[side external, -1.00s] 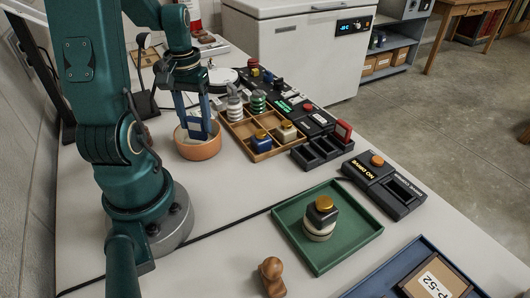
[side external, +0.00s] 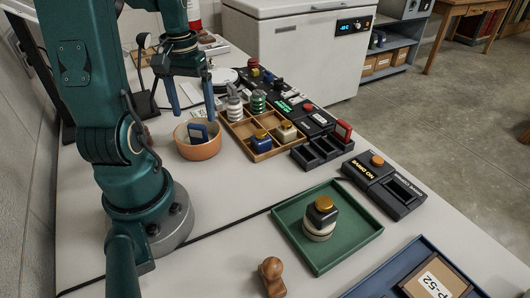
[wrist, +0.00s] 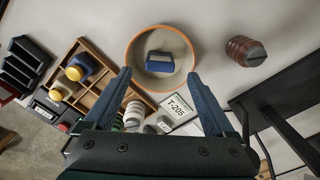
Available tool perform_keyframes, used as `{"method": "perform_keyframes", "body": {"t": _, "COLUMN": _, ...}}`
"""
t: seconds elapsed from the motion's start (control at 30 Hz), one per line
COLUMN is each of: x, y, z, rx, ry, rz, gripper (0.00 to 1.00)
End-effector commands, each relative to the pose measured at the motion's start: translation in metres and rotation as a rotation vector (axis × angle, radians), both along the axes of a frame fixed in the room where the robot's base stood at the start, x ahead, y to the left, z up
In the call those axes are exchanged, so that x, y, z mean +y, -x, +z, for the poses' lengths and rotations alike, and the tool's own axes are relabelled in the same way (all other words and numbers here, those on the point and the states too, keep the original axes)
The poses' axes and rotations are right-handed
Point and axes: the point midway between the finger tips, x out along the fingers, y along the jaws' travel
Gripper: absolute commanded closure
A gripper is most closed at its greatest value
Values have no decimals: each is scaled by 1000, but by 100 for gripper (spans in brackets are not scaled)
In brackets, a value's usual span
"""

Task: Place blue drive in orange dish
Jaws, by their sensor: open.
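The orange dish (side external: 198,150) stands on the table beside the wooden compartment tray. The blue drive (side external: 198,132) is inside the dish, its top showing near the rim. In the wrist view the blue drive (wrist: 160,61) lies within the round rim of the dish (wrist: 129,50), apart from the wall on most sides. My gripper (side external: 192,108) is above the dish, fingers apart and empty. In the wrist view my gripper's fingertips (wrist: 158,76) are spread on either side of the drive and do not touch it.
A wooden compartment tray (side external: 246,128) with a blue and a cream gold-topped piece stands right of the dish. Striped stacks are at its back. A green tray (side external: 290,222) holds a black and white stack. A reddish-brown ribbed object (wrist: 246,51) and a T-205 label (wrist: 175,108) show in the wrist view.

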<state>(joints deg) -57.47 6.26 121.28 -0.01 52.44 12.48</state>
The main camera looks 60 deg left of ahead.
Motion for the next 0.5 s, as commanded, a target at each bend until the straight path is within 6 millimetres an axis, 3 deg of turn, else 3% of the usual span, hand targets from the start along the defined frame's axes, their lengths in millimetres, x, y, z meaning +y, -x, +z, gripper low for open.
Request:
{"method": "perform_keyframes", "body": {"t": 0.23, "x": 1, "y": 0, "z": 33, "rx": -2, "ry": -4, "rz": 0, "gripper": 11}}
{"method": "perform_keyframes", "body": {"t": 0.5, "x": 0, "y": 0, "z": 38, "rx": 1, "ry": 1, "rz": 0, "gripper": 11}}
